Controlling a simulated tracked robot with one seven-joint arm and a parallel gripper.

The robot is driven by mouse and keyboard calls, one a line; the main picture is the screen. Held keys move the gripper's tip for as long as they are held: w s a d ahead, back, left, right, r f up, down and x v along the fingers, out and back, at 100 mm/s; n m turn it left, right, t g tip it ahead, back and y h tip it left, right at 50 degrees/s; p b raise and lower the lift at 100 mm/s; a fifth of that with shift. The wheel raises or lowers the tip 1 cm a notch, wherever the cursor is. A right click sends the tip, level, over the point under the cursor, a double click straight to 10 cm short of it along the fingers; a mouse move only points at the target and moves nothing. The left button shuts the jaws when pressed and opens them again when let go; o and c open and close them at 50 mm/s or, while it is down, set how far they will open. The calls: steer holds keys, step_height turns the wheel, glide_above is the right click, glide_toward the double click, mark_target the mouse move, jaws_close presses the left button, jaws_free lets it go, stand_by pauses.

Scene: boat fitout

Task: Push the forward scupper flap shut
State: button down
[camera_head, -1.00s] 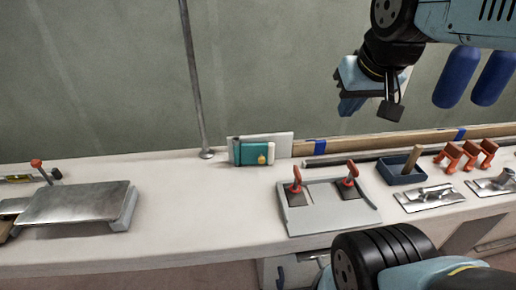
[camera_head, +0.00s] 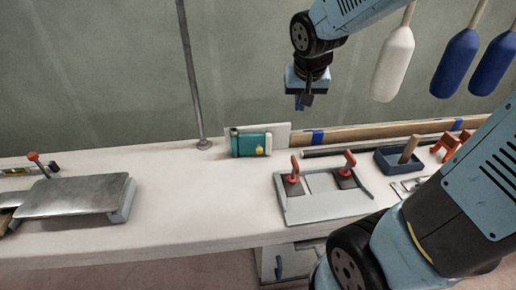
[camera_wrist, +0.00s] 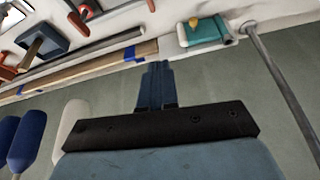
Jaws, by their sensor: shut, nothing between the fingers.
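My gripper (camera_head: 304,102) is shut and empty, pointing down above the back of the bench. Its closed fingers also show in the wrist view (camera_wrist: 157,70). A teal flap-like piece (camera_head: 250,145) with a small yellow knob stands against a pale upright plate (camera_head: 283,136), below and left of my gripper. In the wrist view the teal piece (camera_wrist: 200,34) lies beyond the fingertips, to the right, apart from them. A grey panel (camera_head: 325,210) on the bench carries two dark plates with orange handles (camera_head: 294,170). No label shows which piece is the forward scupper flap.
A thin metal post (camera_head: 192,75) rises left of the teal piece. A wooden strip and dark rod (camera_head: 345,152) run along the back. A blue tray (camera_head: 388,163) stands right. Hanging white (camera_head: 393,65) and blue fenders are right of my arm. A metal plate (camera_head: 75,198) lies left.

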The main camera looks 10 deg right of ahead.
steer(key=w+a+f+g, duration=0.1)
steer(key=w+a+f, duration=0.35)
steer(key=f, duration=0.35)
steer(key=w+a+f, duration=0.3)
steer(key=a+f, duration=0.2)
steer(key=f, duration=0.3)
steer(key=w+f, duration=0.6)
steer(key=f, duration=0.4)
steer(key=shift+d, duration=0.45)
steer(key=shift+w, duration=0.1)
steer(key=shift+a, duration=0.1)
